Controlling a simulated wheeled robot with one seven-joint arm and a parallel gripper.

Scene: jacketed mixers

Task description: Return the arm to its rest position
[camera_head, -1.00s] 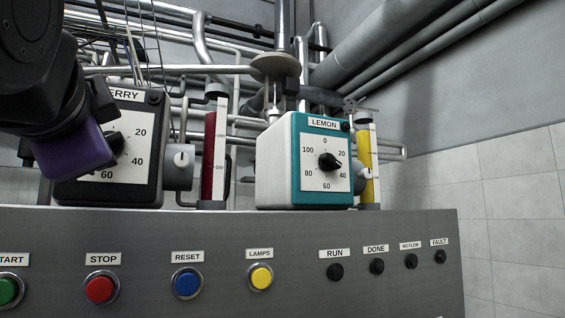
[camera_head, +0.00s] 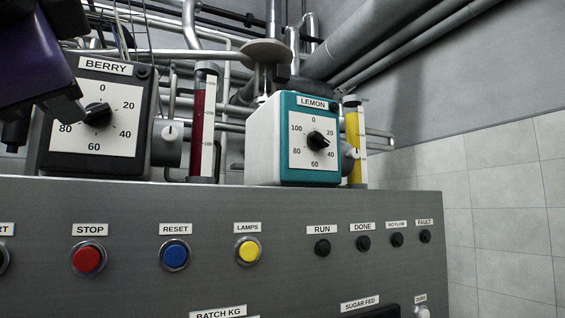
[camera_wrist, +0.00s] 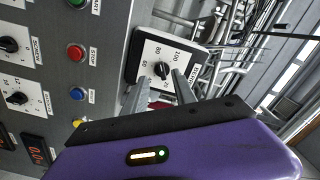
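My gripper shows in the wrist view (camera_wrist: 158,94) with its two grey fingers apart and nothing between them. Beyond the fingers is a dark dial box, the BERRY dial (camera_wrist: 162,68). In the head view, part of my purple gripper body (camera_head: 32,62) fills the top left corner, in front of the left edge of the BERRY box (camera_head: 104,68). Its fingertips are not clear there. The BERRY knob (camera_head: 98,114) shows uncovered, apart from my gripper in the picture.
A teal LEMON dial box (camera_head: 315,102) stands to the right, with red (camera_head: 203,125) and yellow (camera_head: 354,140) sight tubes nearby. A grey panel (camera_head: 300,205) with buttons and lamps spans the front. Pipes crowd the back. The right side, before the tiled wall (camera_head: 500,200), is free.

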